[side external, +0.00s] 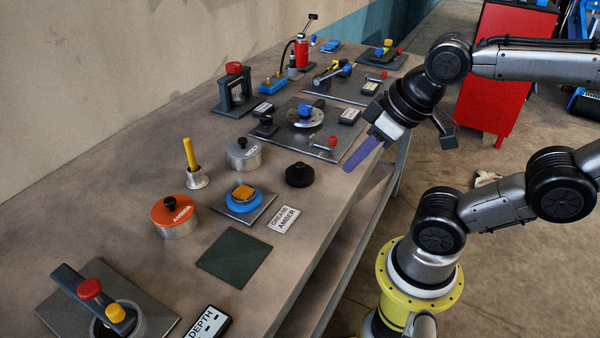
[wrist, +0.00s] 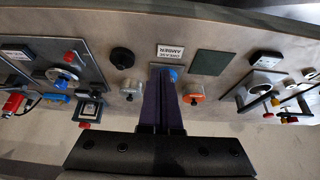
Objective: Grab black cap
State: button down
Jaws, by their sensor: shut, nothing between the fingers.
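The black cap (side external: 300,174) is a round, dark, ridged piece with a knob, standing on the bench right of a grey lidded tin. In the wrist view the black cap (wrist: 122,57) lies left of my fingers. My gripper (side external: 350,167) has long purple fingers, shut with nothing between them. It is above the bench's front edge, to the right of the cap and apart from it. In the wrist view my gripper (wrist: 162,71) points at the bench and partly hides the blue ring.
A plate with a dial (side external: 330,150) lies behind. The dark green mat (side external: 234,257) is bare.

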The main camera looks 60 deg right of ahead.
grip_release()
dwell(0.6)
